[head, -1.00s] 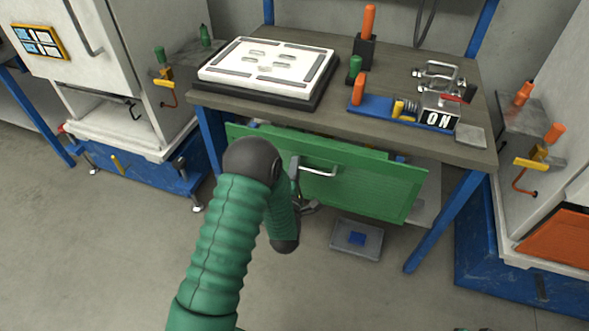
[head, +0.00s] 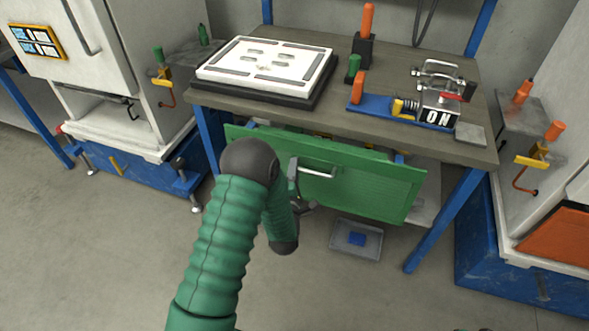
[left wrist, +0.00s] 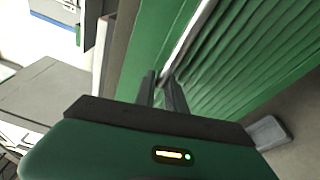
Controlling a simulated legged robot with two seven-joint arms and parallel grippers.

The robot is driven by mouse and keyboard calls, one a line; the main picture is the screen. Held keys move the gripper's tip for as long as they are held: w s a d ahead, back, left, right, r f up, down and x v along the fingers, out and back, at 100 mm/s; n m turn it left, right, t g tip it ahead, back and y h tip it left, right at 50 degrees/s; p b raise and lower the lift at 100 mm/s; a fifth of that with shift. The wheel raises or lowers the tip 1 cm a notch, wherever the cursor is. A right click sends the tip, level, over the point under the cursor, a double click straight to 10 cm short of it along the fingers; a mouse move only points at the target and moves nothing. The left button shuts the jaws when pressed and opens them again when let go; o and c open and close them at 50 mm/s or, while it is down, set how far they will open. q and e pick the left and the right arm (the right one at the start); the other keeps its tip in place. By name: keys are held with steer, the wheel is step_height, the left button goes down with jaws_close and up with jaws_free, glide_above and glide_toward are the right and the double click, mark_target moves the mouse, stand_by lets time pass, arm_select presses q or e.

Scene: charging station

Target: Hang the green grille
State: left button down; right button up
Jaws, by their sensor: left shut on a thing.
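The green grille (head: 365,190) is a wide ribbed panel with a pale metal handle (head: 318,172). It stands tilted below the front edge of the workbench, in front of the bench's lower space. My left gripper (head: 297,185) is at the left end of this handle, partly hidden behind my forearm. In the left wrist view the fingers (left wrist: 163,88) are closed on the handle (left wrist: 190,42), with the grille's ribs (left wrist: 250,50) to the right. My right gripper is not in view.
A grey tray (head: 357,239) lies on the floor below the grille. White cabinets (head: 115,90) stand at the left and right.

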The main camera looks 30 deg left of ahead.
arm_select(q)
steer(key=c, duration=1.3)
jaws_free()
steer(key=shift+s+f, duration=0.1)
steer(key=shift+f, duration=0.05)
steer(key=p+v, duration=0.2)
steer(key=v, duration=1.4)
steer(key=shift+s+d, duration=0.15)
steer(key=shift+s, duration=0.15)
